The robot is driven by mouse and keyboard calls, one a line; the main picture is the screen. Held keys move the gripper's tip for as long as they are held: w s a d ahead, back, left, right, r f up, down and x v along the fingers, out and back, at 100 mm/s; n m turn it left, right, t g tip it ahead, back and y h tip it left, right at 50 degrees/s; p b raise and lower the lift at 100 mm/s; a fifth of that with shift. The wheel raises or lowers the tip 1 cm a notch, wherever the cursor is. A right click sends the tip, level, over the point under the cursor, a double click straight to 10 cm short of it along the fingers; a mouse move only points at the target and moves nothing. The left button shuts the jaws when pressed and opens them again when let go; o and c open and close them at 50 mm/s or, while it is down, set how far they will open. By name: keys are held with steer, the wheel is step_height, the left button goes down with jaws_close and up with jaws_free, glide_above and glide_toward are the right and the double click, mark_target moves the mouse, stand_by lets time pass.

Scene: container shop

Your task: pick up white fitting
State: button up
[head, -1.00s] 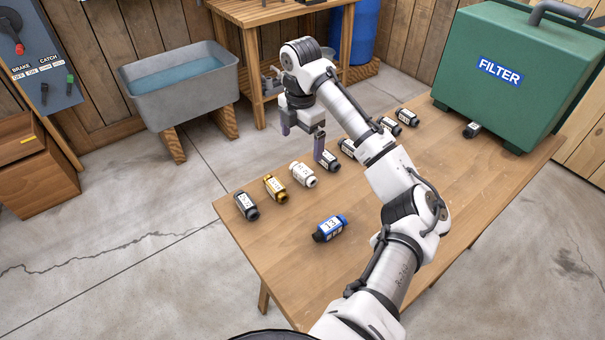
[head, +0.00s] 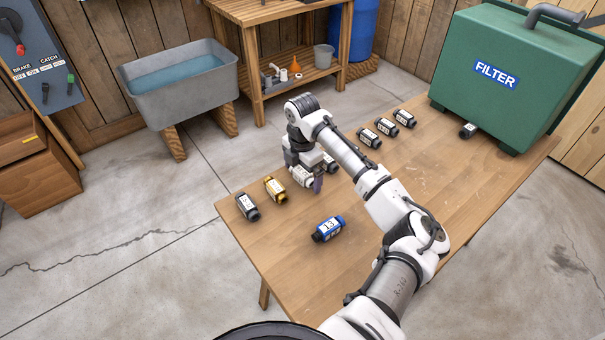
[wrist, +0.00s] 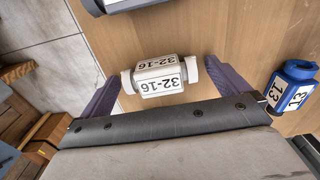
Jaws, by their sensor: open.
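The white fitting (head: 301,176) lies on the wooden table, partly hidden by my gripper in the head view. In the wrist view the white fitting (wrist: 158,77) shows its label "32-16" and sits between my two fingers. My gripper (wrist: 160,92) is open, with one purple finger on each side of the fitting and small gaps visible to both. In the head view my gripper (head: 308,180) is low over the table at the fitting.
A blue fitting (head: 328,228) lies nearer on the table. Gold (head: 275,189) and black (head: 247,206) fittings lie to the left. Several dark fittings (head: 370,137) lie further back. A green filter box (head: 510,75) stands at the far right. The table (head: 440,180) is clear to the right.

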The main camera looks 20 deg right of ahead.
steer(key=c, duration=1)
steer(key=shift+r, duration=0.1)
